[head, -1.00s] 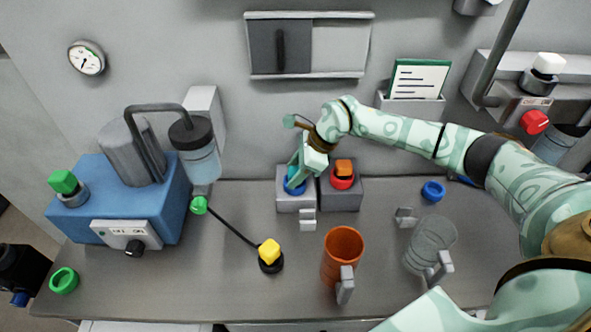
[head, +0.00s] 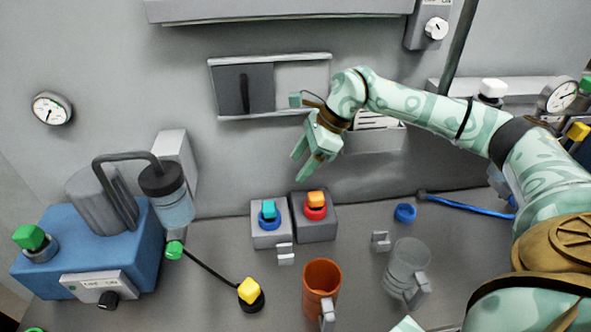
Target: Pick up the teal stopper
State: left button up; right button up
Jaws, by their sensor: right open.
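The teal stopper (head: 268,209) is a small block sitting in a blue ring on a light grey box (head: 270,238) at the middle of the bench. My right gripper (head: 306,167) is open and empty, with its fingers pointing down. It hangs above and a little to the right of the teal stopper, apart from it. My left gripper is not in view.
An orange stopper (head: 316,198) in a red ring sits on the darker grey box (head: 315,229) just right. An orange mug (head: 321,283) and a clear mug (head: 407,268) stand in front. A blue machine (head: 70,245) is at left. A loose blue ring (head: 405,213) lies at right.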

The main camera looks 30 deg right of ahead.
aim_at(268, 209)
jog(key=k, duration=1.5)
